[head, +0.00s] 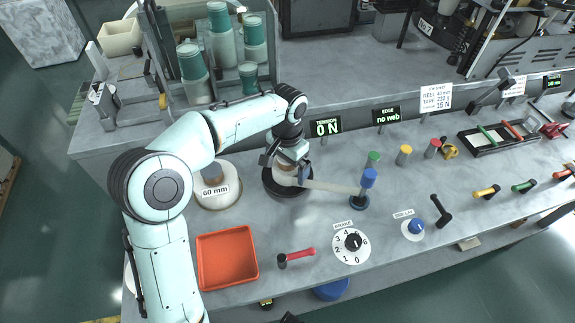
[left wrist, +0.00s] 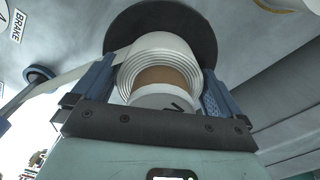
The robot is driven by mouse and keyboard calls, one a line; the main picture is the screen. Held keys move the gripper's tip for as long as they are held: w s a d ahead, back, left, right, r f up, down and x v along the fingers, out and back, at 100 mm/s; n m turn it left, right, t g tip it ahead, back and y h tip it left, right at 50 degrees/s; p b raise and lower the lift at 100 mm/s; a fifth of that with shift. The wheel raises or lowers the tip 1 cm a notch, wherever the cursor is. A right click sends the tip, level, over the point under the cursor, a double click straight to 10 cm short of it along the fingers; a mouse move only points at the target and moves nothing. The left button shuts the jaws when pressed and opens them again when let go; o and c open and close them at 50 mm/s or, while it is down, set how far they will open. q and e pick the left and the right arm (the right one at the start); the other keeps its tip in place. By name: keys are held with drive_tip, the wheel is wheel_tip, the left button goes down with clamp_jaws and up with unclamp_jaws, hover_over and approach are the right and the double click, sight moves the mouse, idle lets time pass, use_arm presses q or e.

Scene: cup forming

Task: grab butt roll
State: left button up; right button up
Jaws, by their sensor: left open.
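The butt roll (head: 284,176) is a white tape roll with a brown core, seated on a black disc (head: 288,191) on the bench. In the left wrist view the roll (left wrist: 187,48) shows its layered white windings around the brown core, with a white hub inside. My left gripper (head: 288,170) is over the roll. In the left wrist view its blue fingers (left wrist: 158,80) stand open on both sides of the roll; I cannot tell whether they touch it. A white web (head: 333,187) runs from the roll to a blue-topped post (head: 368,180). My right gripper is not in view.
An orange tray (head: 227,258), a red-handled tool (head: 297,256) and a brake dial (head: 352,241) are near the front edge. Green-and-grey cups (head: 222,45) stand at the back left.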

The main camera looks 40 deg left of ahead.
use_arm(q)
drive_tip(key=c, duration=0.9)
drive_tip(key=shift+r, duration=0.1)
